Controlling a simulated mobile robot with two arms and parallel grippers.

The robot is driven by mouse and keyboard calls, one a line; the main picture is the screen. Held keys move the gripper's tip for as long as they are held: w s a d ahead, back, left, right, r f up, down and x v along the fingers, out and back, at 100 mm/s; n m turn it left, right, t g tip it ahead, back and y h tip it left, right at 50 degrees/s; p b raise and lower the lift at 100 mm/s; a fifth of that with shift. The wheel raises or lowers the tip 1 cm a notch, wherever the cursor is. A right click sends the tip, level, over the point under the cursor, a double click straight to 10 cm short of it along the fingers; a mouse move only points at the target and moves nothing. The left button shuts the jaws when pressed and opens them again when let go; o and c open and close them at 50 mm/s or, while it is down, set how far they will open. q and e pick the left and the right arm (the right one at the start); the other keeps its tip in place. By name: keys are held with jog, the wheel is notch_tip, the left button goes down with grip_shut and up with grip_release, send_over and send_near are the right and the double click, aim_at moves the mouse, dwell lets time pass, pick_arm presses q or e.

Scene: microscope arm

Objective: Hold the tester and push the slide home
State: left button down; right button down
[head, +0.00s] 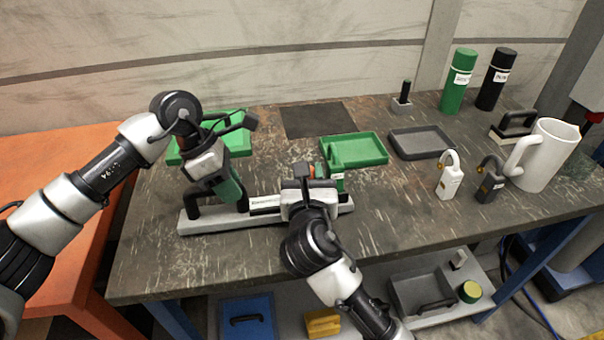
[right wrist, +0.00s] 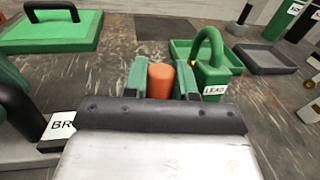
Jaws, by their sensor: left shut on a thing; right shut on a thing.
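The tester (head: 185,226) is a long pale grey base with a black handle at its left end and a white-labelled strip along its top. My left gripper (head: 216,190) is shut at the black handle; a green part beside it partly hides the grip. My right gripper (head: 308,186) is over the right part of the base. In the right wrist view, its fingers (right wrist: 161,92) are shut on an upright orange knob (right wrist: 161,78), which seems to belong to the slide. The slide's body is hidden behind the gripper. A label reading "BR" (right wrist: 62,125) shows at left.
A green block marked LEAD (right wrist: 213,78), with a looped top, stands just beyond the right gripper. Behind are a green tray (head: 368,150) and a grey tray (head: 420,143).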

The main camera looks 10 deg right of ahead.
pick_arm(q)
jog(key=shift+a+r, duration=0.1)
pick_arm(e)
jog(key=c, duration=0.9)
grip_release()
jog(key=shift+d, duration=0.2)
jog(key=shift+a, duration=0.15)
